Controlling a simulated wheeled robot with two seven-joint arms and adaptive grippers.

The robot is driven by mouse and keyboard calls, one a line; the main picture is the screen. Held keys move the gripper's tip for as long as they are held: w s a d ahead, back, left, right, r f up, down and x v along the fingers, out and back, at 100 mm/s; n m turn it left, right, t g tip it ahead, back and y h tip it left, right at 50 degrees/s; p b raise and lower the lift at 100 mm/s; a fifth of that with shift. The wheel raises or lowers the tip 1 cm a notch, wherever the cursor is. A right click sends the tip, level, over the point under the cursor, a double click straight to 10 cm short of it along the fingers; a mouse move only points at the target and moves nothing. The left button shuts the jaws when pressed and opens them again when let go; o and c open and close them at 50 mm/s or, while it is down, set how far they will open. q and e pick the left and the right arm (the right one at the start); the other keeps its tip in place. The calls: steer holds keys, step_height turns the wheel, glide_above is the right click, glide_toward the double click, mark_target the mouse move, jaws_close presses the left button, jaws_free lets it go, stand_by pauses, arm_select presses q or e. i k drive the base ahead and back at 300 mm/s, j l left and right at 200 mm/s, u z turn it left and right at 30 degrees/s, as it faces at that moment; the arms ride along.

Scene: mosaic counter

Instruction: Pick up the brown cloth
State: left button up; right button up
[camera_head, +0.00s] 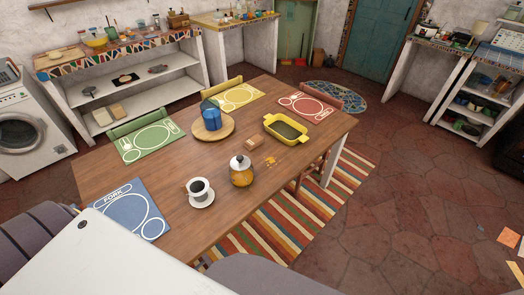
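A small brown, block-like folded item (253,145) lies on the wooden table (180,195), near its middle. It may be the brown cloth, but it is too small to be sure. An orange-yellow spill or scatter (271,161) lies close to it on the table, a little nearer to me. Neither of my grippers shows in the head view.
Around it stand a yellow baking dish (287,129), a round wooden board (213,130) with a blue pot (211,114), a glass pot (241,171) and a coffee cup (198,188) on a saucer. Colored placemats lie along the edges. A mosaic counter (115,50) stands behind.

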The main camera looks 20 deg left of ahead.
mark_target(254, 142)
steer(key=i+l+u, duration=0.65)
steer(key=l, duration=0.25)
steer(key=i+l+u, duration=0.45)
steer(key=l, duration=0.35)
steer(key=i+l+u, duration=0.25)
steer(key=l, duration=0.2)
steer(key=l+u, duration=0.2)
steer(key=l, duration=0.25)
steer(key=i+l+u, duration=0.1)
steer(key=l+u, duration=0.15)
steer(key=l, duration=0.25)
